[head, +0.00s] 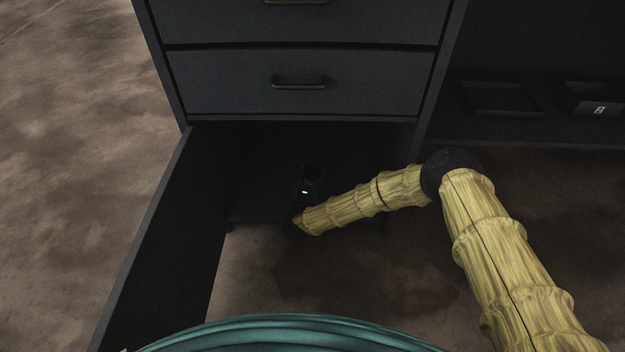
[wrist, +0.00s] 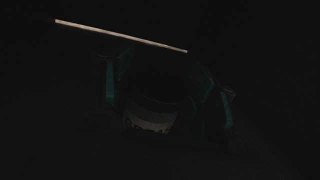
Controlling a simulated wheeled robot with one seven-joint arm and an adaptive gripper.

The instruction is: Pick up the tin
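The wrist view is almost black. A dim, rounded grey shape with pale marks like lettering, possibly the tin (wrist: 150,124), shows low in the middle of it. The dark green fingers of my gripper (wrist: 168,98) show faintly around and above this shape. I cannot tell whether they touch it or how far apart they are. In the head view my arm reaches into the dark open lower compartment, where the end of the arm (head: 311,182) is a black shape with a small white spot. The tin cannot be made out there.
A dark cabinet has two closed drawers (head: 300,83) above the compartment. Its open door (head: 170,245) stands on the left, close to my arm's space. Black trays (head: 500,98) sit on a shelf to the right. A thin pale edge (wrist: 120,35) crosses the wrist view. Brown floor is clear at left.

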